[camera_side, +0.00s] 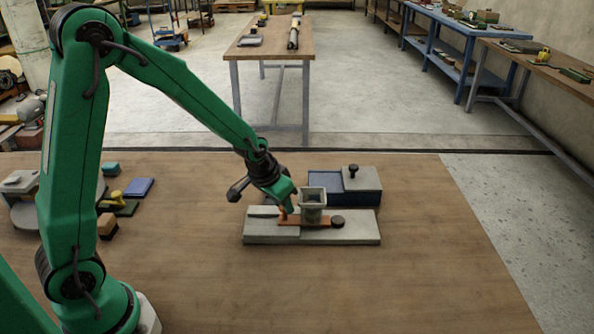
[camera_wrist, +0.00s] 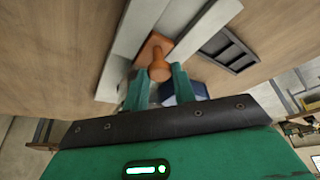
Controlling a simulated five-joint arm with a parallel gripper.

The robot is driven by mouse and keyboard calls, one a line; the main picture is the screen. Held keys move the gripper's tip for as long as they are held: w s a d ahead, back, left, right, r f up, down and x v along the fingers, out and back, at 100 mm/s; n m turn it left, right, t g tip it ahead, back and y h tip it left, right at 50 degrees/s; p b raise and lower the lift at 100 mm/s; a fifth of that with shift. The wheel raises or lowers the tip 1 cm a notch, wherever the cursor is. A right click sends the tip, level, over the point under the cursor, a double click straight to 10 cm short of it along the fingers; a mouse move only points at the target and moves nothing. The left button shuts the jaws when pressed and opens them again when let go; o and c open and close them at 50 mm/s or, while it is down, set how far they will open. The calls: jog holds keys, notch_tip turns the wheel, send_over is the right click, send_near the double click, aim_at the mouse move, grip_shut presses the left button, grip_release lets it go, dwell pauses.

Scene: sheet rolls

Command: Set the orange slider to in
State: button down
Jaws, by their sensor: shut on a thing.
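The orange slider (camera_side: 305,222) is a flat bar with an upright knob at its left end. A grey square open-topped block (camera_side: 313,213) stands right behind the bar. My gripper (camera_side: 286,208) is down at the slider's left end, shut on its knob. In the wrist view the orange slider (camera_wrist: 151,45) and its round knob show between the two green fingers of my gripper (camera_wrist: 159,82). The fingers hide part of the slider.
A blue box (camera_side: 325,191) with a grey lid (camera_side: 361,180) and black knob stands behind the plate. At the left are a blue block (camera_side: 139,187), a green piece with a yellow handle (camera_side: 118,207) and a brown block (camera_side: 107,226). The table's right and front are clear.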

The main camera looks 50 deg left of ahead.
jog(key=shift+w+d, duration=0.2)
jog(key=c, duration=1.1)
grip_release()
jog(key=shift+r, duration=0.15)
jog(key=v, duration=0.7)
jog(key=shift+s+r, duration=0.2)
jog(key=shift+s, duration=0.05)
